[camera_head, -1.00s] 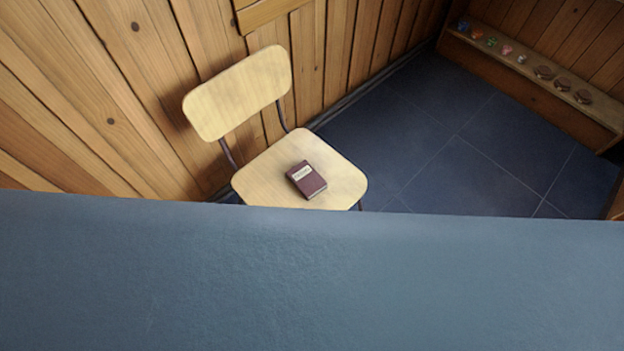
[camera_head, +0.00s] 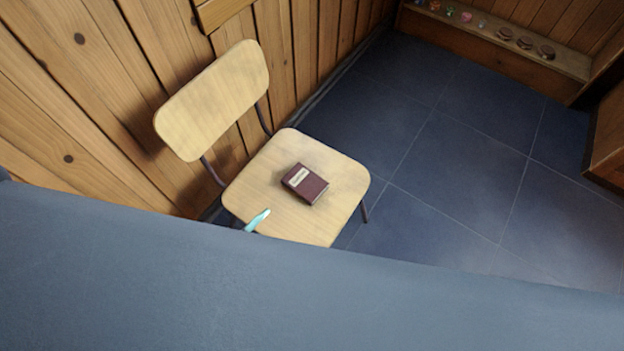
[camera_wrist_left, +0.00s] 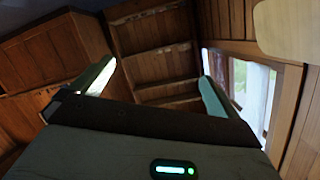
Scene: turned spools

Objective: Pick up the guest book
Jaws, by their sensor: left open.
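The guest book (camera_head: 305,184) is a small dark maroon book with a pale label. It lies flat on the light wooden seat of a chair (camera_head: 258,185) in the head view. A pale teal fingertip of my left gripper (camera_head: 257,220) shows at the seat's near left edge, apart from the book. The rest of that gripper is hidden behind the large blue-grey surface. In the left wrist view my left gripper (camera_wrist_left: 155,85) is open, with nothing between its two fingers. The book does not show there. My right gripper is not in view.
The blue-grey surface (camera_head: 260,300) fills the bottom of the head view. A plank wall (camera_head: 75,100) stands behind the chair. A wooden ledge (camera_head: 470,35) at the back right holds several small items. Dark tiled floor (camera_head: 450,165) right of the chair is clear.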

